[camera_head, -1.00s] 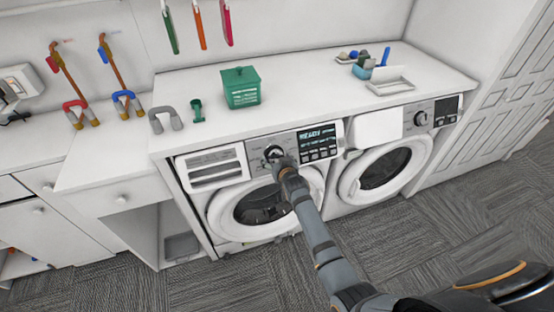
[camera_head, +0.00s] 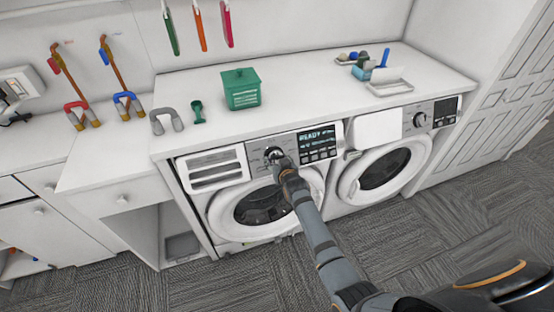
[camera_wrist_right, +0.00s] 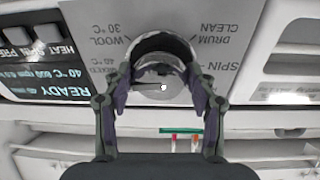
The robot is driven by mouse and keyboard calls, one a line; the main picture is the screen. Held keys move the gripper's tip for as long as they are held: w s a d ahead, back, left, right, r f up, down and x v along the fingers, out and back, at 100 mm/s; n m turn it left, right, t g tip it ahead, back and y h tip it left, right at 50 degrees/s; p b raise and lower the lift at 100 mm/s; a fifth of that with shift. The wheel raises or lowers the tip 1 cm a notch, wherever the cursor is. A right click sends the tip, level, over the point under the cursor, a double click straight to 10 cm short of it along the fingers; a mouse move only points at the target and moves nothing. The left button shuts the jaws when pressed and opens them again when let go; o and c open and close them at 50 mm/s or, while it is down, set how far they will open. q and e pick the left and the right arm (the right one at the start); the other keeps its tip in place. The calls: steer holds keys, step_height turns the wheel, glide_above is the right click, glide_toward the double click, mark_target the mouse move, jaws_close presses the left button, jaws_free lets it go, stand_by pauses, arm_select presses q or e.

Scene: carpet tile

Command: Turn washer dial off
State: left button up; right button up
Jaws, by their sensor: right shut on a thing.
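The left washer (camera_head: 245,190) has a control panel with a silver round dial (camera_head: 272,154) and a dark display (camera_head: 318,137) reading READY. My right gripper (camera_head: 277,162) is at the dial, with its arm reaching up from the lower right. In the right wrist view the gripper (camera_wrist_right: 160,92) is shut on the dial (camera_wrist_right: 162,65), one finger on each side. Printed labels such as WOOL, DRUM CLEAN and SPIN show upside down around it. The dial's pointer mark cannot be made out clearly. My left gripper is not in view.
A second washer (camera_head: 385,172) with its own dial (camera_head: 420,119) stands to the right. The counter (camera_head: 300,98) above holds a green box (camera_head: 241,89), a green scoop (camera_head: 198,111) and a white tray (camera_head: 389,84). The grey carpet (camera_head: 420,235) in front is clear.

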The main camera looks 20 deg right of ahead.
steer(key=n+p, duration=0.2)
steer(key=n, duration=0.1)
steer(key=shift+d+r+n, duration=0.1)
steer(key=shift+r+n, duration=0.05)
steer(key=shift+n, duration=0.15)
steer(key=n, duration=0.3)
steer(key=shift+y, duration=0.3)
steer(key=shift+d+f+n+b, duration=0.1)
steer(key=shift+f+n+b, duration=0.2)
steer(key=shift+n, duration=0.7)
steer(key=n+b, duration=0.2)
steer(key=n, duration=0.1)
steer(key=shift+n+y, duration=0.4)
steer(key=n+b, duration=0.2)
steer(key=n, duration=0.1)
steer(key=n+b, duration=0.1)
steer(key=n, duration=0.1)
steer(key=shift+d+r, duration=0.1)
steer(key=shift+r, duration=0.15)
steer(key=o, duration=1.1)
steer(key=shift+o, duration=0.2)
